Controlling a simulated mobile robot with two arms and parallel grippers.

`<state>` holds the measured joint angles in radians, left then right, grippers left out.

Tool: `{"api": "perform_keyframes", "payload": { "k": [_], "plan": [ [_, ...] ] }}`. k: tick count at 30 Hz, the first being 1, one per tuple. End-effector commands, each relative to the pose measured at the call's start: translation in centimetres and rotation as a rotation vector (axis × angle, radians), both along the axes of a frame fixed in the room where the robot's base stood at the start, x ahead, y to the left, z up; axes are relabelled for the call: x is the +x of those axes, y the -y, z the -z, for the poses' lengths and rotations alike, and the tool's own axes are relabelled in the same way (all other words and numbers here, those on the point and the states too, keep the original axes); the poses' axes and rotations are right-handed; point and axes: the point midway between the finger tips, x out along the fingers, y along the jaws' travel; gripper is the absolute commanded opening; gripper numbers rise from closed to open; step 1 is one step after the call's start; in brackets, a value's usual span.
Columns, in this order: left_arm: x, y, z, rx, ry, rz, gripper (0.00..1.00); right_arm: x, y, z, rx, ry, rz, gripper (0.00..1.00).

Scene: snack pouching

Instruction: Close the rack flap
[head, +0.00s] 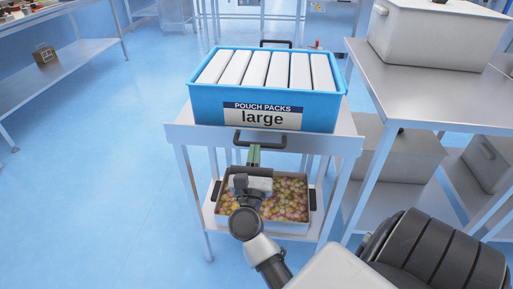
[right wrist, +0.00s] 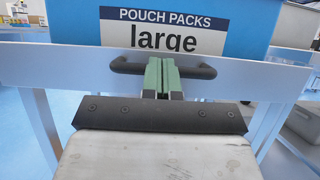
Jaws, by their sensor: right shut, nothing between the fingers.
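The white rack (head: 177,139) carries a dark bar handle (head: 259,138) at its front top edge, below the blue bin. I cannot make out a separate flap panel or its angle. In the right wrist view the handle (right wrist: 125,66) lies against the pale front rail (right wrist: 60,63). My right gripper (head: 254,150) is at the middle of the handle, its green fingers together and empty. In the right wrist view the fingers (right wrist: 161,68) cover the handle's middle. I cannot tell if they touch it. My left gripper is not in view.
The blue bin (head: 205,108), labelled "POUCH PACKS large", holds several white packs on top of the rack. A tray (head: 289,228) of colourful snacks sits on the lower shelf, under my arm. A grey table (head: 430,80) with a lidded container (head: 430,35) stands close at right. Floor at left is clear.

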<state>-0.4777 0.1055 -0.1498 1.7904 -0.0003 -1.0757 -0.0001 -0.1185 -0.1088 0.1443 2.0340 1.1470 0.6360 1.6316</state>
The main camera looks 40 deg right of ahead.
Motion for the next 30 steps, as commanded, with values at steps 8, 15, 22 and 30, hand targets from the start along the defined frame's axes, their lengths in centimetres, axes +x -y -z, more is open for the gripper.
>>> {"api": "perform_keyframes", "payload": {
  "k": [8, 15, 22, 30],
  "plan": [
    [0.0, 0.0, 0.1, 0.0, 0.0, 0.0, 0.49, -0.1, -0.1, 0.0, -0.001, 0.001, 0.0, 0.0],
    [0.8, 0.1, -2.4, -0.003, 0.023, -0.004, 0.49, -1.9, -2.2, 1.7, 0.0, -0.003, -0.001, 0.0],
    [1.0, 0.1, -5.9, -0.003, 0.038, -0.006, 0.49, -4.6, -5.4, 3.8, 0.001, -0.004, -0.001, 0.0],
    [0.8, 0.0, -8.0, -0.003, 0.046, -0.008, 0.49, -6.2, -7.3, 4.8, 0.0, 0.0, -0.001, 0.0]
  ]
}}
